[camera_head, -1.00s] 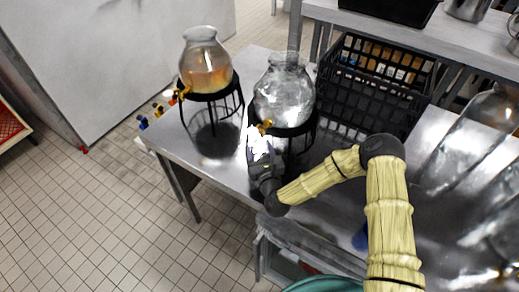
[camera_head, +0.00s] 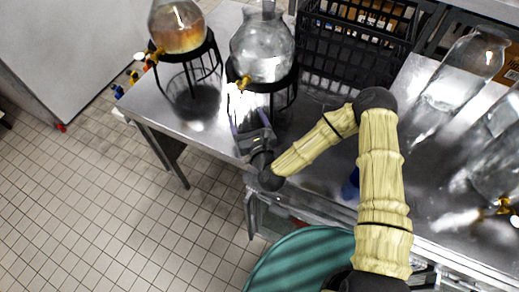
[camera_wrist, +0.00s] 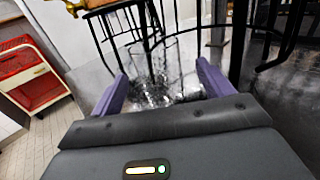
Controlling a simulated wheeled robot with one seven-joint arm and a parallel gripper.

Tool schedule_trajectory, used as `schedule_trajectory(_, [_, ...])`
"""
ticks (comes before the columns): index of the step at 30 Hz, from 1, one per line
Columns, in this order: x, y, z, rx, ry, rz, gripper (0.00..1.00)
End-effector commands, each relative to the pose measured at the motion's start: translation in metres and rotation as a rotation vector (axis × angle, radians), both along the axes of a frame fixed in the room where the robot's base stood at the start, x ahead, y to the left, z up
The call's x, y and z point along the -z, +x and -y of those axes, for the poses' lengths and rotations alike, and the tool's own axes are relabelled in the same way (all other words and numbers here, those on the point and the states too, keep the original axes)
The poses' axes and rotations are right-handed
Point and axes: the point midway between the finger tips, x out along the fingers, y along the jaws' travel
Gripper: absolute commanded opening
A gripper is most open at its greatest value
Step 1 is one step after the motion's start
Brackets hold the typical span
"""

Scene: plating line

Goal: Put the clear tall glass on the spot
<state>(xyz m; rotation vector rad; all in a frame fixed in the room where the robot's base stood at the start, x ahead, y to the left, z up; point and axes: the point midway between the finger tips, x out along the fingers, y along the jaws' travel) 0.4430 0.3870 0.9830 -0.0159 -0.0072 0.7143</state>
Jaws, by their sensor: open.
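The clear tall glass (camera_wrist: 158,70) stands upright under the clear dispenser's stand in the wrist view, between my two purple fingers. My gripper (camera_wrist: 158,90) is open, with a finger on each side of the glass. I cannot tell whether either finger touches it. In the head view, my gripper (camera_head: 250,118) is low at the table's front edge, before the clear dispenser, and bright glare there hides the glass's outline. I cannot make out a marked spot in either view.
The clear dispenser (camera_head: 262,52) with a gold tap sits on a black stand (camera_head: 284,95) just beyond my gripper. An amber dispenser (camera_head: 178,28) stands left, a black crate (camera_head: 340,62) behind, and large glass vessels (camera_head: 455,80) right. A green round bin (camera_head: 300,258) is in front.

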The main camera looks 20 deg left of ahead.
Motion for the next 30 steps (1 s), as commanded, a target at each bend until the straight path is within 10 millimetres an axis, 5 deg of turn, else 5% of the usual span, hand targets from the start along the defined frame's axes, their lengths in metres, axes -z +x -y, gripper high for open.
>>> schedule_trajectory(18, [-0.002, -0.080, 0.068, -0.003, -0.003, -0.003, 0.79])
schedule_trajectory(30, [0.000, -0.086, 0.075, 0.000, 0.001, 0.001, 0.79])
